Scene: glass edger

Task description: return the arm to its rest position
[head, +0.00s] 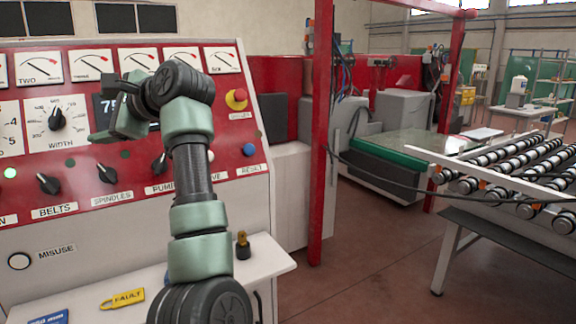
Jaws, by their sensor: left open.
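My left arm rises from the bottom of the head view and bends over in front of the red control panel (228,140). My left gripper (108,110) is at the end of this arm, pointing left, in front of the dark number display, and it partly covers the display. It is open, and I see nothing held in it. Whether it touches the panel I cannot tell. My right gripper is not in view.
The panel carries a WIDTH knob (57,118), several gauges, a red stop button (236,99) and a blue RESET button (248,150). A red post (321,140) and roller conveyor (510,165) stand right; floor between is clear.

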